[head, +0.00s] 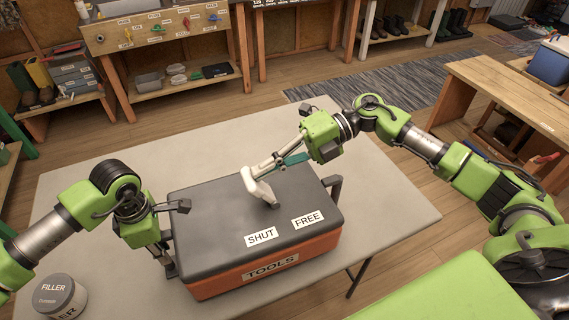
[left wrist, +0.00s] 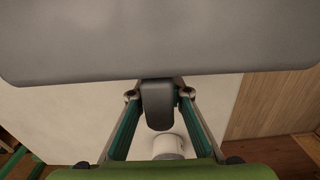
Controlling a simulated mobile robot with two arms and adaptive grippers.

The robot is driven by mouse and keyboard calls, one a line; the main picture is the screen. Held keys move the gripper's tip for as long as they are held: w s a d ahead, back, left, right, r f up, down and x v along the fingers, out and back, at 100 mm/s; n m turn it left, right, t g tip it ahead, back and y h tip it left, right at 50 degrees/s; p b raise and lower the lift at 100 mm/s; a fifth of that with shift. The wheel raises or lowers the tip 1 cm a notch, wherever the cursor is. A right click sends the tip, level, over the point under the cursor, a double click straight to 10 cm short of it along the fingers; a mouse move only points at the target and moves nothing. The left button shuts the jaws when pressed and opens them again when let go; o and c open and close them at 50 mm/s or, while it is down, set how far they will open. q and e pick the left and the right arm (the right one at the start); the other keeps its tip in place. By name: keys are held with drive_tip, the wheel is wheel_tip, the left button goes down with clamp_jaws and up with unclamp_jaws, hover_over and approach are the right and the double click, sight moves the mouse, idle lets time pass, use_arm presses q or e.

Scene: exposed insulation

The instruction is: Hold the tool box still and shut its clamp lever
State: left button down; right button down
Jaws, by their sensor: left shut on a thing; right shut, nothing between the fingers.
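The tool box (head: 210,282) has an orange body and a grey lid (head: 215,205) and stands on the table. Its lid bears a SHUT label (head: 261,237) and a FREE label (head: 308,220). A cream clamp lever (head: 259,189) on the lid slants toward the back left, away from both labels. My left gripper (head: 168,265) is shut on the dark side handle (left wrist: 157,105) at the box's left end. My right gripper (head: 262,167) is shut and empty at the lever's far end; I cannot tell whether they touch.
The pale table (head: 110,215) is mostly clear around the box. A FILLER tin (head: 60,298) stands at its front left. A second handle (head: 334,186) sticks out on the box's right end. A wooden bench (head: 500,90) is at the right, with shelving behind.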

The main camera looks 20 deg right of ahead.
drive_tip(key=a+r+v, duration=0.1)
drive_tip(key=r+v, duration=0.2)
drive_tip(key=v, duration=1)
drive_tip(key=shift+d, duration=0.4)
drive_tip(key=shift+w, duration=0.1)
